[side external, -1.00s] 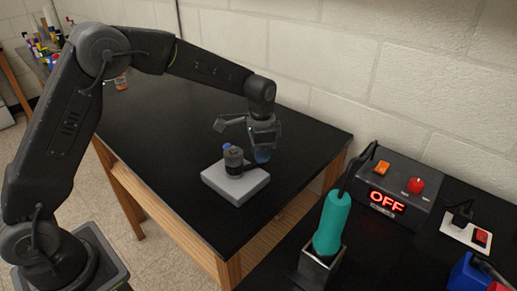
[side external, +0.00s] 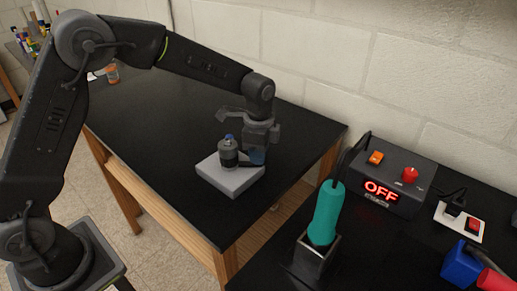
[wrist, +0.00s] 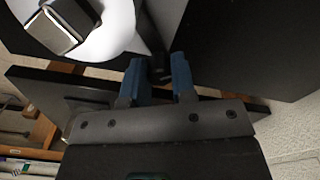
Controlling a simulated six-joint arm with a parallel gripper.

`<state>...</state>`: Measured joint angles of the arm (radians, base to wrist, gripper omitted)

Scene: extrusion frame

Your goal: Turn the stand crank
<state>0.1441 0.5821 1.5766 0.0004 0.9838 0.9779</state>
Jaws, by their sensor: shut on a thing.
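The stand has a pale square base (side external: 222,178) and a grey upright cylinder (side external: 228,155) with a blue top (side external: 229,137). It sits near the table's front right corner. The dark crank runs from the cylinder toward my gripper (side external: 257,156), on the cylinder's right. In the wrist view, the blue fingers of my gripper (wrist: 158,72) are shut on a dark upright piece between them, the crank handle (wrist: 159,68). The fingers and the arm hide most of the handle in the side view. The crank's full outline is not clear.
The black table (side external: 160,125) is clear around the stand, with a small orange-labelled jar (side external: 112,74) at the far left. On the bench to the right are a teal-handled tool (side external: 326,212) in a holder, a control box (side external: 385,175) reading OFF and a red switch (side external: 473,224).

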